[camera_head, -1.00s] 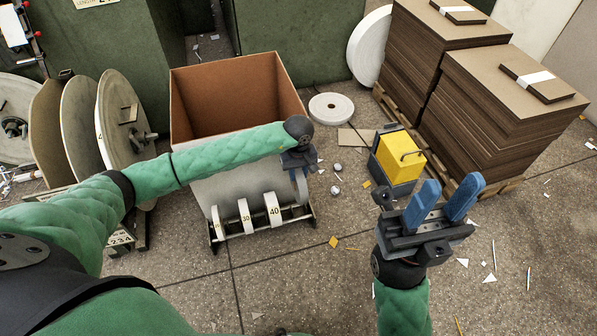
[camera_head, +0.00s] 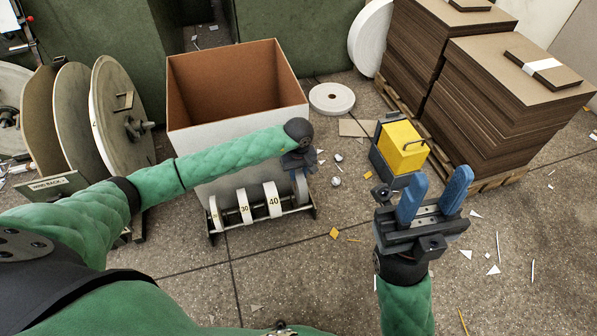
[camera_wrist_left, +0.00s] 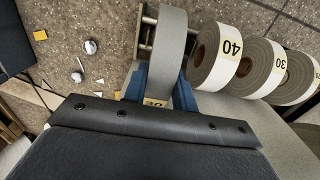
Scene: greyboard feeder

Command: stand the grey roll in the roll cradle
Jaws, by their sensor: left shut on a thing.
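The grey roll (camera_wrist_left: 173,35) stands upright on edge between the blue fingers of my left gripper (camera_wrist_left: 160,88), which is shut on it. In the head view the left gripper (camera_head: 300,172) points down at the right end of the roll cradle (camera_head: 315,212) and mostly hides the grey roll. The roll is in line with the other rolls, over the cradle's end bars in the wrist view. I cannot tell whether it rests on them. A yellow label with a number shows by the fingers. My right gripper (camera_head: 433,190) is open and empty, raised at the right.
White-faced rolls marked 40 (camera_head: 273,200) and 30 (camera_head: 244,207) and another stand in the cradle. A large open carton (camera_head: 235,85) is behind it. A yellow-and-grey box (camera_head: 402,148) and board stacks (camera_head: 510,85) are at right. Scraps litter the floor.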

